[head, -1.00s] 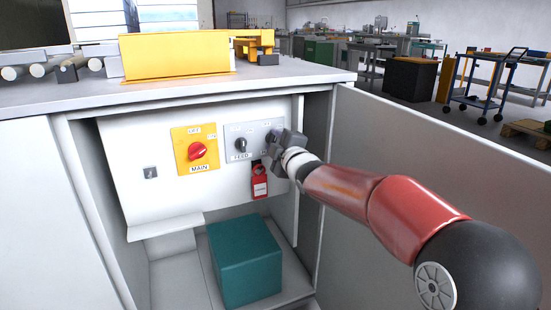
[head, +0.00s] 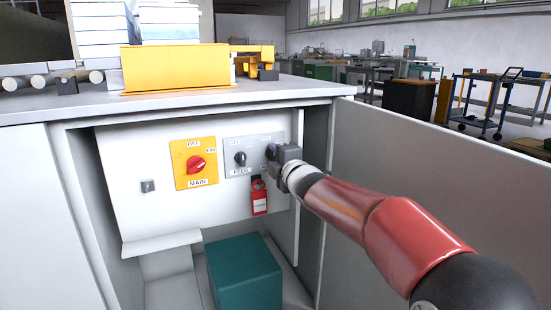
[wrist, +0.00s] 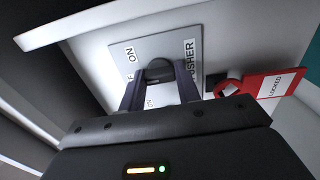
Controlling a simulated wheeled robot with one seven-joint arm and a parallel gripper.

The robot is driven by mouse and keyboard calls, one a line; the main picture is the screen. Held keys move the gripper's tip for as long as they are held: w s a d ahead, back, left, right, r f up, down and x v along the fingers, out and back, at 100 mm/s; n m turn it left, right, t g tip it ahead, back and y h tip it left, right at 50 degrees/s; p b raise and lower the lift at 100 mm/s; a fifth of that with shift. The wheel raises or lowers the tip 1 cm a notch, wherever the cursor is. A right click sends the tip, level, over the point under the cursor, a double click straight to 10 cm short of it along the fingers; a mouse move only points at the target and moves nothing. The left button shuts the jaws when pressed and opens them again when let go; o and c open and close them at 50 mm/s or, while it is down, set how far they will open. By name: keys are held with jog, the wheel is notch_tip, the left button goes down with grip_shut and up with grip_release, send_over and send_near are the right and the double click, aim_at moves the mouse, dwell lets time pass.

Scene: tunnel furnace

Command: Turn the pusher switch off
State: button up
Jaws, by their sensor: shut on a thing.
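The pusher switch is a dark round knob (wrist: 160,70) on a grey plate, beside a PUSHER label in the wrist view. My gripper (wrist: 160,85) has one finger on each side of this knob and is shut on it. In the head view my gripper (head: 277,153) is against the right half of the grey switch plate (head: 254,142) and hides most of the knob. The knob's exact pointer position is hard to read between the fingers.
The FEED knob (head: 240,158) is just left of my gripper. The yellow MAIN switch plate (head: 195,163) is farther left. A red lock tag (head: 259,197) hangs below my gripper. A teal box (head: 244,275) stands underneath. The open cabinet door (head: 430,190) is on the right.

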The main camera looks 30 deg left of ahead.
jog(key=o, duration=1)
jog(key=v, duration=0.7)
jog(key=shift+s+d, duration=0.25)
jog(key=shift+d, duration=0.05)
jog(key=shift+s, duration=0.1)
